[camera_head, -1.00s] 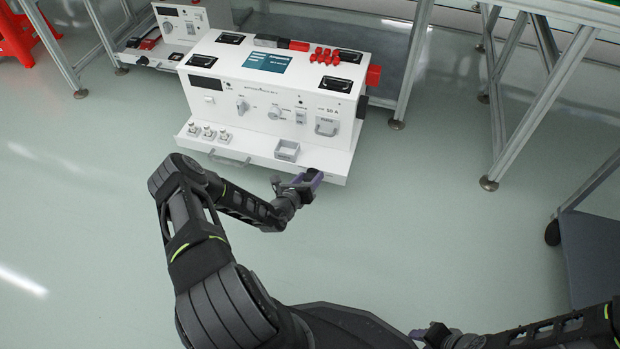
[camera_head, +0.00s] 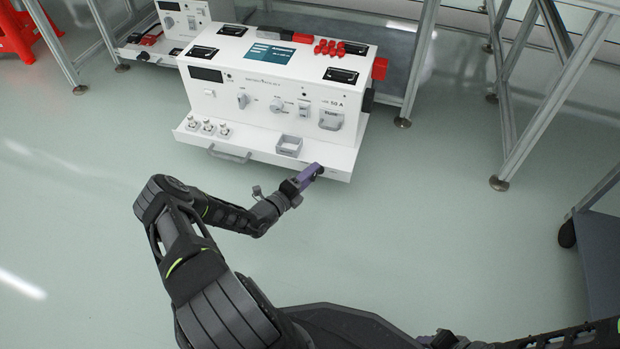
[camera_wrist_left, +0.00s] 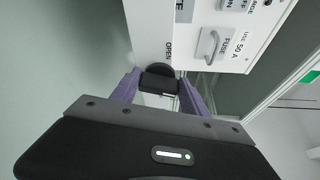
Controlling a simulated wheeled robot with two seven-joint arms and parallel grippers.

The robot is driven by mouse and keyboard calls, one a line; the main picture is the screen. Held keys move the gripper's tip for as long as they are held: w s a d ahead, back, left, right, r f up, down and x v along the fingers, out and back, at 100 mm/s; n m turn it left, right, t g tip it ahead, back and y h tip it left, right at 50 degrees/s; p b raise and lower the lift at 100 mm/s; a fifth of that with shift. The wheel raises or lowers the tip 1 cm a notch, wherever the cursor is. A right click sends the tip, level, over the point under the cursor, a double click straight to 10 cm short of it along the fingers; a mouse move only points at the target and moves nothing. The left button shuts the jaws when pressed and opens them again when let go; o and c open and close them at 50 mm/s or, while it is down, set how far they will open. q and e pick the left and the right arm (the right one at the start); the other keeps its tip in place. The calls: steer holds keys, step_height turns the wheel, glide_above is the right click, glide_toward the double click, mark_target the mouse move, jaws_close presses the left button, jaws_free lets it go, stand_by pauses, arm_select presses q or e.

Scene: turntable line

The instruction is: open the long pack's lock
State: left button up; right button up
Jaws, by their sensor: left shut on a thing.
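The long pack (camera_head: 262,96) is a white box with dials, switches and a lower front ledge, seen in the head view. In the left wrist view, a black rounded lock knob (camera_wrist_left: 160,79) sits at the pack's edge, beside printed lettering that reads OPEN. My left gripper (camera_head: 316,170), with purple fingers, is at the right end of the ledge's front. In the wrist view its fingers are on both sides of the knob, shut on it. The fingers hide part of the knob. My right gripper (camera_head: 436,339) is at the bottom edge, mostly out of frame.
A grey handle marked FUSE (camera_head: 331,119) is on the pack's front right. A square holder (camera_head: 289,145) and several small white fittings (camera_head: 207,128) are on the ledge. Metal table legs (camera_head: 418,70) stand behind and to the right.

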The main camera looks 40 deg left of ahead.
arm_select(q)
steer(key=shift+f+n+t, duration=0.2)
steer(key=shift+n+t, duration=0.3)
steer(key=shift+n, duration=0.6)
steer(key=o, duration=1.4)
steer(key=shift+s, duration=0.15)
steer(key=s, duration=0.2)
steer(key=s+p, duration=0.1)
steer(key=s, duration=0.2)
steer(key=s+p, duration=0.1)
steer(key=s, duration=0.1)
steer(key=shift+s+a, duration=0.25)
steer(key=shift+s, duration=0.05)
